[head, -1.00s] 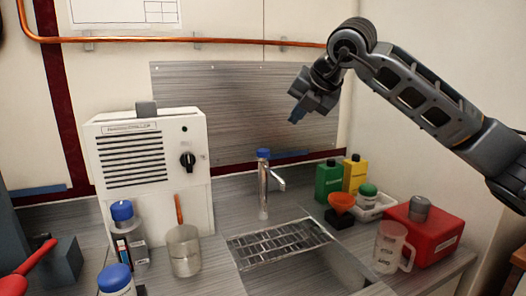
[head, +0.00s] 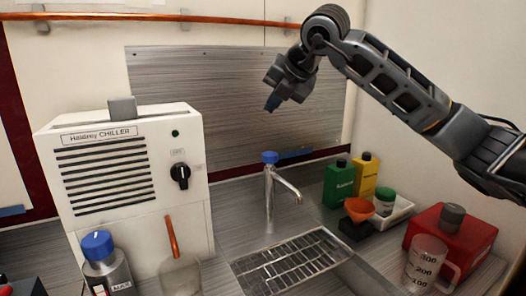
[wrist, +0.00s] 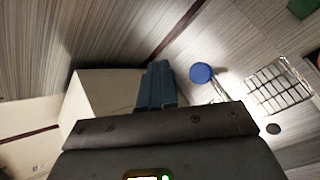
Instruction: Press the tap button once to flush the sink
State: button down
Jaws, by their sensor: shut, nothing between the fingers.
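The tap (head: 270,195) is a chrome post with a spout pointing right, standing behind the sink. Its blue round button (head: 270,157) sits on top. The button also shows in the wrist view (wrist: 200,73), right of my fingers. My gripper (head: 272,103) is shut and empty, its blue fingertips pointing down. In the head view it appears above the button, apart from it. In the wrist view the closed fingers (wrist: 156,86) lie left of the button. The sink's metal grate (head: 292,262) lies in front of the tap.
A white chiller box (head: 125,165) with a black knob stands left of the tap.

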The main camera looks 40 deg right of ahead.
jog(key=shift+f, duration=0.15)
jog(key=b, duration=0.5)
send_over(268, 153)
jog(key=s, duration=0.2)
notch_tip(268, 153, down, 8)
jog(key=shift+w+r, duration=0.1)
jog(key=shift+r, duration=0.05)
jog(key=shift+f, duration=0.4)
jog(key=shift+f+b, duration=0.15)
jog(key=shift+b, duration=0.25)
dwell(1.1)
jog(key=shift+f+b, duration=0.3)
jog(key=shift+b, duration=0.15)
jog(key=shift+f+b, duration=0.9)
dwell(1.1)
jog(key=shift+r, duration=0.1)
jog(key=shift+r+p, duration=0.55)
jog(key=shift+r, duration=0.7)
jog(key=shift+r, duration=0.15)
